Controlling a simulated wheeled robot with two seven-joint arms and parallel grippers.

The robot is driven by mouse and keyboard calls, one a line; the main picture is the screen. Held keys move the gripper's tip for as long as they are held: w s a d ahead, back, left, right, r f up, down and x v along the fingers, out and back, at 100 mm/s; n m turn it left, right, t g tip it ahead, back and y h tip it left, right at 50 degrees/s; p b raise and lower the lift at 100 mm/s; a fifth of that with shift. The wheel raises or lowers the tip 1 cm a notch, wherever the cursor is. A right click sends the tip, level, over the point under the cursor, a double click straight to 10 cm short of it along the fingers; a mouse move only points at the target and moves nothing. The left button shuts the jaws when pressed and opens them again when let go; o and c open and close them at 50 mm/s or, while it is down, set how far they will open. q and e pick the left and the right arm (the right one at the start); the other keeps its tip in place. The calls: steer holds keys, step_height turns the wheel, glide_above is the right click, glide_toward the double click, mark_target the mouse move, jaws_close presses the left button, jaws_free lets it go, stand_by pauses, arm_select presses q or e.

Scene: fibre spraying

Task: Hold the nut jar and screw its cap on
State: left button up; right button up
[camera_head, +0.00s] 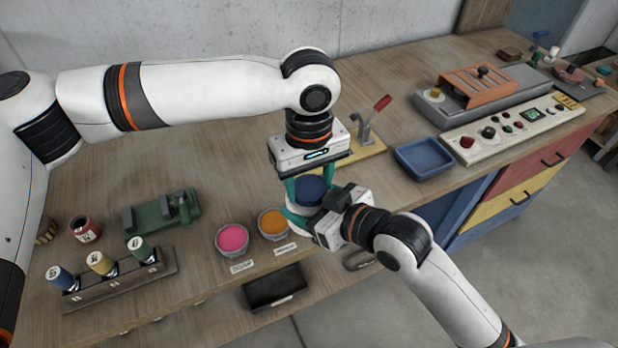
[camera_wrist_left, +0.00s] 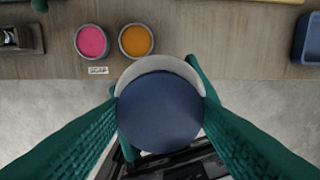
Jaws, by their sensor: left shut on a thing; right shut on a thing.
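The nut jar (camera_head: 290,211) is pale, with a round dark blue cap (camera_head: 312,189) on its top. It is held up near the table's front edge. My left gripper (camera_head: 311,180) reaches down from above, its teal fingers on both sides of the cap and shut on it. In the left wrist view the cap (camera_wrist_left: 160,112) fills the space between the fingers, and a pale rim of the jar (camera_wrist_left: 160,66) shows behind it. My right gripper (camera_head: 300,215) comes from the right and is shut on the jar. Whether the cap is fully seated is hidden.
Pink (camera_head: 232,239) and orange (camera_head: 273,224) bowls stand just left of the jar. A black tray (camera_head: 275,288) is at the front edge. A blue tray (camera_head: 425,157) and a control panel (camera_head: 514,124) are to the right. A toggle clamp (camera_head: 367,128) stands behind.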

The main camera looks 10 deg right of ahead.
arm_select(q)
steer(key=m, duration=0.3)
steer(key=o, duration=1.1)
steer(key=shift+c, duration=0.2)
steer(key=shift+r, duration=0.15)
steer(key=shift+r, duration=2.15)
steer(key=shift+c, duration=0.4)
